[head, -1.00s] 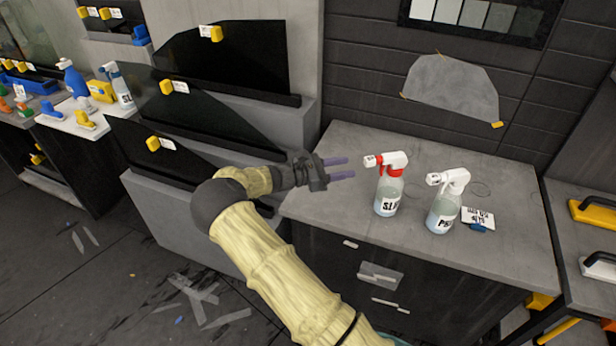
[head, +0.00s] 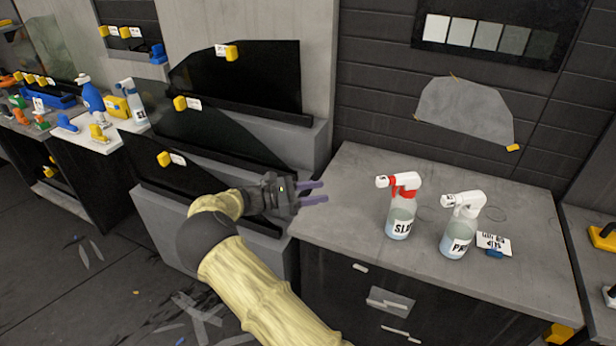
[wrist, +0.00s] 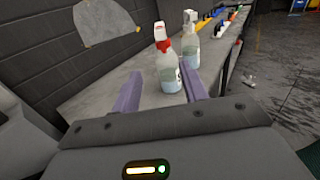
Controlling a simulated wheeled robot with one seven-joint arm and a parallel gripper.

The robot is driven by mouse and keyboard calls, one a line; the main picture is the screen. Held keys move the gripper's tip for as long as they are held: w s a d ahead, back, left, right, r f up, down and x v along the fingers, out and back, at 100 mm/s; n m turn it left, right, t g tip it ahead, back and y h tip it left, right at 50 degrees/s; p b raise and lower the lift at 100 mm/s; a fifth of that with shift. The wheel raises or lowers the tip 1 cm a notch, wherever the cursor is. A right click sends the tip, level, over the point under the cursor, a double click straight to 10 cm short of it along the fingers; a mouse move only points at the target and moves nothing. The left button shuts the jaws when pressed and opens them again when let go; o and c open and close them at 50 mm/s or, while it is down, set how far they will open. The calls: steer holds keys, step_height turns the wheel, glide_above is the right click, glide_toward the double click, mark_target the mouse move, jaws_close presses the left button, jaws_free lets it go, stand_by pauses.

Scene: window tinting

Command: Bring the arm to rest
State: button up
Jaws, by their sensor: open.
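My gripper (head: 314,192) is open and empty, with its two purple fingers apart. In the head view it hangs at the left edge of the grey-topped cabinet (head: 345,210), pointing right towards two spray bottles. The red-and-white-headed spray bottle (head: 401,208) stands upright on the cabinet top, apart from the fingers. The white-headed spray bottle (head: 460,228) stands upright to its right. In the wrist view my fingers (wrist: 158,92) point ahead, and the red-headed bottle (wrist: 168,72) shows beyond and between them, with the white-headed bottle (wrist: 192,50) behind.
Dark glass panes (head: 240,85) with yellow clips stand on grey stepped racks behind and left of my arm. A small label card (head: 494,241) lies right of the bottles. A side bench (head: 90,135) at the left holds bottles and tools. The cabinet top's left part is clear.

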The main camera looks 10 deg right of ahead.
steer(key=s+d+f+m+g+y, duration=0.35)
steer(key=s+d+m+y, duration=0.4)
steer(key=s+y, duration=0.3)
steer(key=s+a+r+m+t+y, duration=0.2)
steer(key=s+m, duration=0.3)
steer(key=s, duration=0.3)
steer(key=s+a+r+m+t+y, duration=0.2)
steer(key=s+a+m+t+y, duration=0.1)
steer(key=s, duration=0.5)
steer(key=a+m+y, duration=0.1)
steer(key=m+y, duration=0.1)
steer(key=m, duration=0.1)
steer(key=shift+s+r+t, duration=0.3)
steer(key=shift+r+t, duration=0.05)
steer(key=shift+r, duration=0.05)
steer(key=shift+a+y, duration=0.1)
steer(key=shift+y, duration=0.15)
